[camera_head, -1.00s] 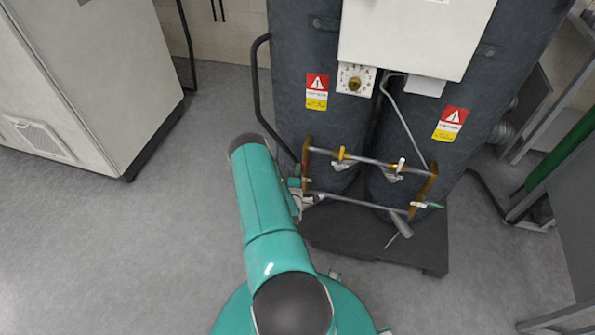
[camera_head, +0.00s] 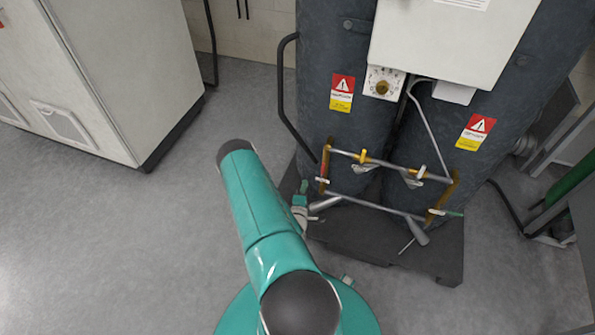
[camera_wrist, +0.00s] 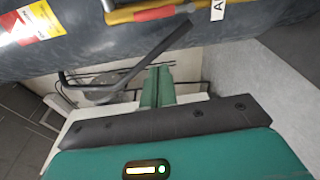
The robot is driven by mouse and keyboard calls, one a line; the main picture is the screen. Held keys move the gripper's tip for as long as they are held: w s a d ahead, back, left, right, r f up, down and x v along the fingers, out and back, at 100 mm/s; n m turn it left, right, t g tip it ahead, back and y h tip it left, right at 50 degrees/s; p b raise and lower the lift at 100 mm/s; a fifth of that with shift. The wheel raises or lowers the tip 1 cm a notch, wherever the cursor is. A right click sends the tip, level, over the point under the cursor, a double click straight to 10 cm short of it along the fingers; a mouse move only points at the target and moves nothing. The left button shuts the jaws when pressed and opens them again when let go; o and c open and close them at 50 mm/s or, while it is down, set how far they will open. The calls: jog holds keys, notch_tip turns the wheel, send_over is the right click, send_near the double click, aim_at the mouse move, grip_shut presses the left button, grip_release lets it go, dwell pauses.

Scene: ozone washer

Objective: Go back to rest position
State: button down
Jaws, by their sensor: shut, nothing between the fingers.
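My teal arm (camera_head: 262,210) reaches forward from my base in the head view. My gripper (camera_wrist: 157,88) shows in the wrist view as two green fingers close together, shut and empty. In the head view, only a small teal and grey part beside the arm may belong to the wrist or gripper; the fingertips are not clear there. The ozone washer's dark tanks (camera_head: 345,120) stand ahead and to the right of the arm. A pipe frame with yellow fittings (camera_head: 362,157) crosses the front of the tanks. In the wrist view, a dark tank (camera_wrist: 75,42) fills the top, close to the gripper.
A white control box (camera_head: 430,45) and a round dial (camera_head: 382,84) are on the washer. A dark base (camera_head: 370,235) sits under the tanks. A white cabinet (camera_head: 120,70) stands at left. Grey floor (camera_head: 100,240) is open between the cabinet and my arm.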

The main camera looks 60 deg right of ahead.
jog(key=shift+a, duration=0.1)
jog(key=w+a+r+m+t+y, duration=0.1)
jog(key=w+a+r+m+y, duration=0.15)
jog(key=w+r, duration=0.7)
jog(key=w+a+r+m+y, duration=0.1)
jog(key=w+r+m+y, duration=0.15)
jog(key=w+r, duration=0.7)
jog(key=w+a+r+t+y, duration=0.1)
jog(key=w+a+r+y, duration=0.2)
jog(key=w+a+r, duration=0.35)
jog(key=w+a+r+t+y, duration=0.1)
jog(key=w+a+r+y, duration=0.25)
jog(key=a+r, duration=0.5)
jog(key=s+a+r+y, duration=0.25)
jog(key=a+r, duration=0.35)
jog(key=a, duration=0.3)
jog(key=s+a+r+y, duration=0.2)
jog(key=s+a+r, duration=0.1)
jog(key=a+r, duration=0.5)
jog(key=s+a+r+g, duration=0.1)
jog(key=s+a+r, duration=0.1)
jog(key=s+a, duration=0.4)
jog(key=s+a+r+g+y, duration=0.1)
jog(key=s+a, duration=0.5)
jog(key=s, duration=0.8)
notch_tip(320, 180, up, 2)
jog(key=shift+s+a+r+n+g, duration=0.2)
jog(key=shift+s+n+g, duration=0.1)
jog(key=shift+n+g, duration=0.15)
